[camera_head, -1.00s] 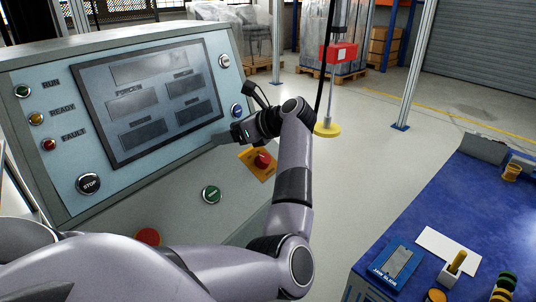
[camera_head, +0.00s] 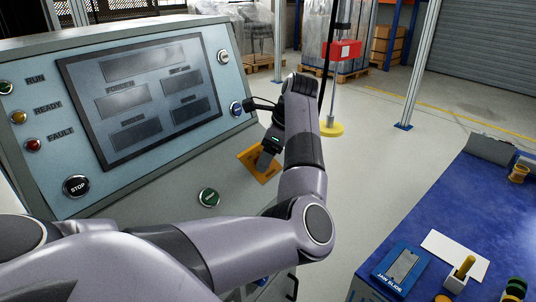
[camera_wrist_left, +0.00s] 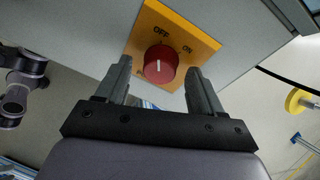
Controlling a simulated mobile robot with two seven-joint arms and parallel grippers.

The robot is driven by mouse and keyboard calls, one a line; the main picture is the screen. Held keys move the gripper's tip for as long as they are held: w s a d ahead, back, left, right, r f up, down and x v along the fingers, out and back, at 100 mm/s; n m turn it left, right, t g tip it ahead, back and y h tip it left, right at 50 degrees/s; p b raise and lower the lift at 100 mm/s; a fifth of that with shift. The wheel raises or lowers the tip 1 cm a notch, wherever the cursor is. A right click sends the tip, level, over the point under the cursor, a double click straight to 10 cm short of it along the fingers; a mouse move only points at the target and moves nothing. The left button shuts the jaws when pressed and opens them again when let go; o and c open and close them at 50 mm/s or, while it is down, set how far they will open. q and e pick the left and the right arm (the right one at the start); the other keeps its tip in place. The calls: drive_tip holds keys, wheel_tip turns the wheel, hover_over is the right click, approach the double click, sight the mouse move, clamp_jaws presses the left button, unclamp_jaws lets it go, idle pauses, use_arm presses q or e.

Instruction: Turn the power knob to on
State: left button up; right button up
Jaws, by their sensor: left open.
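The power knob (camera_wrist_left: 160,63) is a round red knob on a yellow plate (camera_wrist_left: 190,35) marked OFF and ON. In the wrist view its white line runs roughly up and down the picture; I cannot tell its exact setting. My left gripper (camera_wrist_left: 158,68) is open, with one finger on each side of the knob and visible gaps between. In the head view my left gripper (camera_head: 267,160) hangs over the yellow plate (camera_head: 251,163) and hides the red knob. My right gripper is not in view.
The sloped console carries a screen (camera_head: 145,95), a black STOP button (camera_head: 76,186) and a green button (camera_head: 209,197) near the plate. A blue workbench (camera_head: 440,215) with a JAW SLIDE tray (camera_head: 401,264) stands at the right. Open floor lies between.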

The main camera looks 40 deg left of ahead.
use_arm(q)
drive_tip(key=shift+a+f, duration=0.1)
drive_tip(key=shift+f, duration=0.15)
drive_tip(key=c, duration=1)
drive_tip(key=shift+c, duration=0.2)
drive_tip(key=shift+m, duration=0.4)
drive_tip(key=m+g+p, duration=0.1)
drive_tip(key=m, duration=0.4)
drive_tip(key=shift+r, duration=0.1)
drive_tip(key=m+p, duration=0.1)
drive_tip(key=m, duration=0.3)
drive_tip(key=shift+y, duration=0.4)
drive_tip(key=shift+m+g, duration=0.4)
drive_tip(key=shift+m, duration=0.4)
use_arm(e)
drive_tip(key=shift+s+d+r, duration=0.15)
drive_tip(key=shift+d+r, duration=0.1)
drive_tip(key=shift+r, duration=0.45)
